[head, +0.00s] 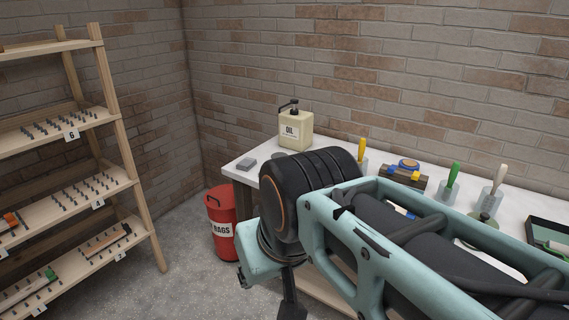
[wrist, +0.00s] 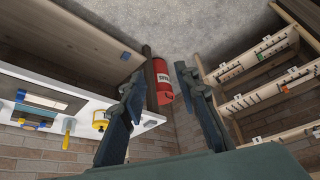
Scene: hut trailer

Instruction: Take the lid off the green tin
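A round olive-green thing with a small knob on top (head: 484,217) stands on the white bench at the right of the head view. It may be the green tin with its lid, but my arm hides most of it. I cannot make out a green tin in the wrist view. My gripper (wrist: 157,82) shows in the wrist view with its two dark fingers spread apart and nothing held between them. In the head view my arm crosses in front of the bench, and the gripper hangs low at its front left, well away from the olive-green thing.
The white bench (head: 238,163) carries an oil can (head: 296,130), grey blocks (head: 246,163), a green-handled tool in a clear cup (head: 451,180) and a dark tray (head: 550,238). A red rags bin (head: 221,228) stands by its left end. A wooden shelf (head: 128,150) stands left; open floor lies between.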

